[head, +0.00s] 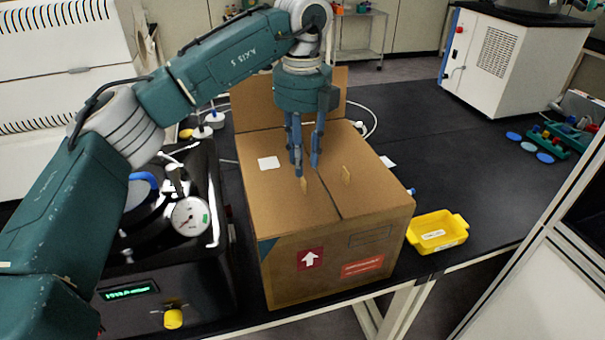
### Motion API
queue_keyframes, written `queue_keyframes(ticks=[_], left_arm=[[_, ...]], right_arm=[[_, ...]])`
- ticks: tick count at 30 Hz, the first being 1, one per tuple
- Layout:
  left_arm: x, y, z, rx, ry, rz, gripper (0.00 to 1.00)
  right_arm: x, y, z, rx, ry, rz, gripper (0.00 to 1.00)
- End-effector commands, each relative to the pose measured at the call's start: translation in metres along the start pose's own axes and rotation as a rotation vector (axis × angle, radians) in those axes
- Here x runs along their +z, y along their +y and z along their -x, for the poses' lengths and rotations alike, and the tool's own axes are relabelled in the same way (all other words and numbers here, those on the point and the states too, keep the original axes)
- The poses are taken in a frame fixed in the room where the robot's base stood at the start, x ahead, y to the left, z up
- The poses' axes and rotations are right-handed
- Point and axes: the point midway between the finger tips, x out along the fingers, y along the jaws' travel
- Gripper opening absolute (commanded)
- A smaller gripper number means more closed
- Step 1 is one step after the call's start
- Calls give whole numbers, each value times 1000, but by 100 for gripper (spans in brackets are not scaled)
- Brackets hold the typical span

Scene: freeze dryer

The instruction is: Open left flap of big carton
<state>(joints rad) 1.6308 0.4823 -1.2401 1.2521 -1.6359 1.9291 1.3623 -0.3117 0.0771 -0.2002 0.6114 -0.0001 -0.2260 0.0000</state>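The big cardboard carton (330,265) stands on the black bench. Its back flap (335,88) stands upright behind my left gripper. The left flap (275,200) and right flap (365,188) lie flat and meet at a seam. Each has a small upright tan tab: the left tab (303,185) and the right tab (346,175). My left gripper (307,168) points down just above the left tab, with a gap between its blue fingers. One fingertip appears very near the tab; I cannot tell whether they touch. My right gripper is not in view.
A black device with a gauge (190,217) stands close to the carton's left side. A yellow tray (436,232) sits to its right near the bench edge. Blue discs (530,147) and a tube rack (550,139) lie further right. The bench (440,145) behind the yellow tray is mostly clear.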

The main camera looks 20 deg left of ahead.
Motion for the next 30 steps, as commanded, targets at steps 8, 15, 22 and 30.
queue_keyframes(ticks=[8, 15, 22, 30], left_arm=[[-1, 0, -46, 2, 4, -2, 28], [0, 0, -62, -1, 1, -1, 28], [0, 0, -62, -1, 1, -1, 28], [-1, 0, -62, -1, 1, -1, 0]], right_arm=[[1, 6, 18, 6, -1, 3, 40], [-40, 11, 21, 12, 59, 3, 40], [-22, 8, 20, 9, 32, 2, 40], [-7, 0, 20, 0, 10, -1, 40]])
